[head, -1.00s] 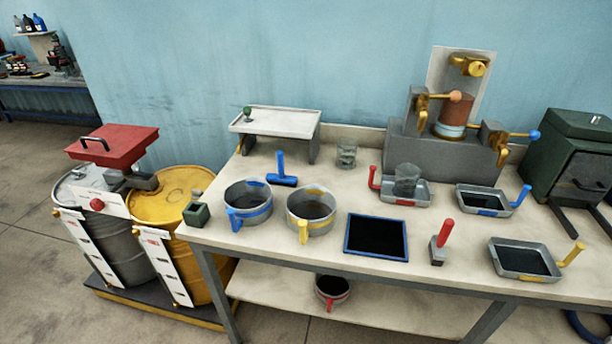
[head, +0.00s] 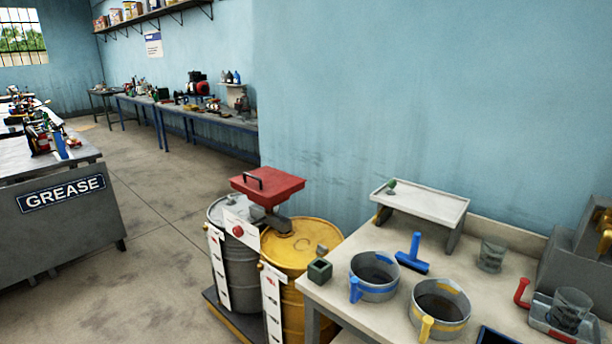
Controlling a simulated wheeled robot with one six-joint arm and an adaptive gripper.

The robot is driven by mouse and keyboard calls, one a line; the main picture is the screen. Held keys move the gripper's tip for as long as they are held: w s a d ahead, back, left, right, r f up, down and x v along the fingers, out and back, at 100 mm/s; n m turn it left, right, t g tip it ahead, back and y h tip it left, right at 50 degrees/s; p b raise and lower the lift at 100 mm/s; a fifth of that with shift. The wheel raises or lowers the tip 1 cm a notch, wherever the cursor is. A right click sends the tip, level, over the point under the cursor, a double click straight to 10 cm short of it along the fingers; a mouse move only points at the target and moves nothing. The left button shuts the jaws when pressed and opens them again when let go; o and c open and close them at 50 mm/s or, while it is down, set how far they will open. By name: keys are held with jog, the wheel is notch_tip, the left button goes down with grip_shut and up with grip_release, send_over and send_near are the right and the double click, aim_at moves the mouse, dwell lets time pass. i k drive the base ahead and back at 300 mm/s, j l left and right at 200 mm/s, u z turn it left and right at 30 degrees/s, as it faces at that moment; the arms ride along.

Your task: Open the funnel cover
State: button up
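The red funnel cover (head: 267,187) with a black handle (head: 253,180) lies flat and looks shut, above the grey drum (head: 242,262) and beside the yellow drum (head: 303,247). A white plate with a red knob (head: 238,231) sits just below the cover. Whatever is under the cover is hidden. My gripper is not in view.
The workbench (head: 335,290) at right holds a blue-handled pot (head: 374,275), a yellow-handled pot (head: 440,306), a blue squeegee-like tool (head: 412,255) and a small raised stand (head: 420,205). A grey GREASE cabinet (head: 62,215) stands left. The floor between it and the drums is clear.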

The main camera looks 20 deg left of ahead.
aim_at(266, 182)
jog(key=i+j, duration=0.25)
jog(key=j, duration=0.2)
jog(key=i+j, duration=0.3)
jog(key=j, duration=0.2)
jog(key=i+j, duration=0.25)
jog(key=j, duration=0.2)
jog(key=i+j+u, duration=0.1)
jog(key=i+j, duration=0.2)
jog(key=j, duration=0.2)
jog(key=i+j, duration=0.3)
jog(key=j, duration=0.15)
jog(key=i+j, duration=0.25)
jog(key=j, duration=0.2)
